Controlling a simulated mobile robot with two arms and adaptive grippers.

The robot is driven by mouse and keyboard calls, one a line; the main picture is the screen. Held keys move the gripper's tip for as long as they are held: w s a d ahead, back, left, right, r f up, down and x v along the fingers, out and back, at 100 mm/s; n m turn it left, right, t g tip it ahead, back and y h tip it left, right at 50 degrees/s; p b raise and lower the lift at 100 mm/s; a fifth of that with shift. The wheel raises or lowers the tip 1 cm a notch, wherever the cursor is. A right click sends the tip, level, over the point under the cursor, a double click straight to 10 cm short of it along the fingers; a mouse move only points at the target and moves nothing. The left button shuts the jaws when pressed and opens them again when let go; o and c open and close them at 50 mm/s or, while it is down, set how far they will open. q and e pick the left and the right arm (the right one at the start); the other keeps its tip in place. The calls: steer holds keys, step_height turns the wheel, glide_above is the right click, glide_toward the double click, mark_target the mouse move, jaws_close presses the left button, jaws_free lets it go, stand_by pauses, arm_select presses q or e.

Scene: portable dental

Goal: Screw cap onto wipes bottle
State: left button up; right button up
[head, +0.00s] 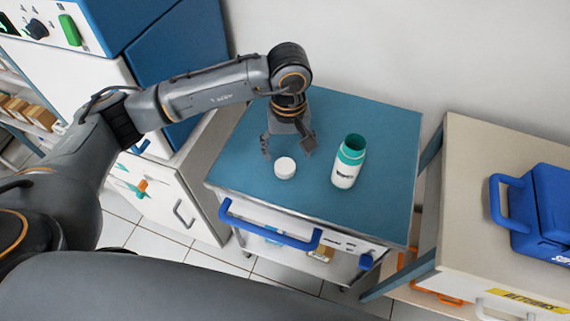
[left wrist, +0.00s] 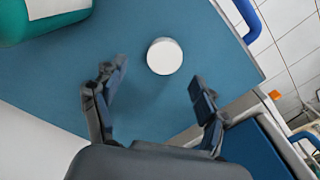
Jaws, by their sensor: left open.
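The wipes bottle (head: 348,161) is white with a teal upper part and an open top, and stands upright on the blue cart top. In the left wrist view the bottle (left wrist: 40,16) shows only partly, at the top left corner. The white round cap (head: 285,168) lies flat on the cart to the left of the bottle. In the left wrist view the cap (left wrist: 164,56) is ahead of the fingertips, between their lines. My left gripper (head: 289,150) is open and empty, pointing down just behind the cap, apart from it. My right gripper is not in view.
The cart top (head: 385,135) is otherwise clear, with a blue handle (head: 268,226) along its front edge. A beige cabinet (head: 490,150) with a blue case (head: 540,215) stands to the right. A white wall is behind. A white cabinet (head: 165,195) is at the left.

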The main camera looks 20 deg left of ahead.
mark_target(285, 165)
arm_select(q)
steer(key=shift+s+a+f, duration=0.1)
steer(key=shift+s+f, duration=0.05)
steer(key=shift+f, duration=0.25)
steer(key=f, duration=0.1)
steer(key=f+p, duration=0.1)
steer(key=f, duration=0.1)
steer(key=shift+s+a+f, duration=0.15)
steer(key=shift+a+f, duration=0.05)
steer(key=shift+f, duration=0.5)
steer(key=c, duration=0.8)
